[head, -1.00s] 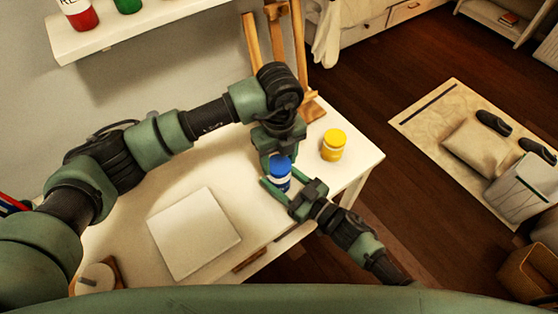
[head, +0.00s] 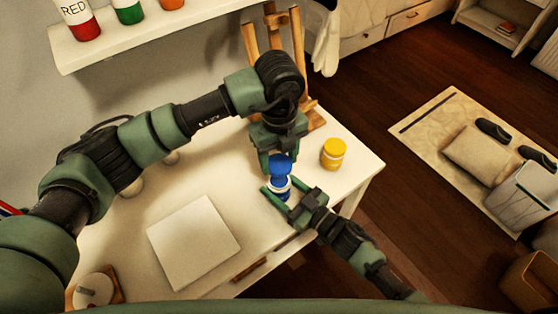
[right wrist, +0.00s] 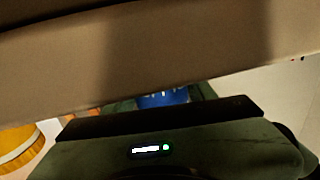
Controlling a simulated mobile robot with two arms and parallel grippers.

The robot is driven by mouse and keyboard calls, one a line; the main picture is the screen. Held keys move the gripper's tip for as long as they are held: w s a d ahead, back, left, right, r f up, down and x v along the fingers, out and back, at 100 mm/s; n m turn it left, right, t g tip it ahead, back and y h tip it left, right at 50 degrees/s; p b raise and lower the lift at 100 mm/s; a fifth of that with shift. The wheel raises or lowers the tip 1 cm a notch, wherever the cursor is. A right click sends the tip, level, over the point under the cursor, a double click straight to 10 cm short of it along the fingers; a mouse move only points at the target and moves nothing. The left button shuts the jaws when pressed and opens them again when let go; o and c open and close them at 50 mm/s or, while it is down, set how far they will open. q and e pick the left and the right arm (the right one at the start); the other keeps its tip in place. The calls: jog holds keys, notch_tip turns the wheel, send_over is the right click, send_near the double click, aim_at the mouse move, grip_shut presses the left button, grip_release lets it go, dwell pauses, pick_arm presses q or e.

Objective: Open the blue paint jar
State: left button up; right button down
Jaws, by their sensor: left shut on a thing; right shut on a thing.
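The blue paint jar (head: 279,190) stands at the right part of the white table in the head view. Its blue lid (head: 281,168) is in my left gripper (head: 280,157), which comes down from above and is shut on it. A pale band shows between lid and jar body; I cannot tell whether they are fully apart. My right gripper (head: 280,186) reaches in from the lower right and is shut around the jar's body. In the right wrist view, part of the blue jar (right wrist: 164,98) shows behind my gripper; the rest is hidden.
A yellow jar (head: 333,153) stands right of the blue jar, close to both grippers. A wooden easel (head: 252,48) is behind. A pale square panel (head: 193,242) lies on the table (head: 140,250). A shelf (head: 100,50) with paint jars is at upper left.

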jog(key=shift+c, duration=2.1)
grip_release()
jog(key=b+v, duration=0.1)
jog(key=v, duration=0.9)
jog(key=shift+s+d+f, duration=0.1)
jog(key=shift+s+d, duration=0.55)
jog(key=shift+d, duration=0.1)
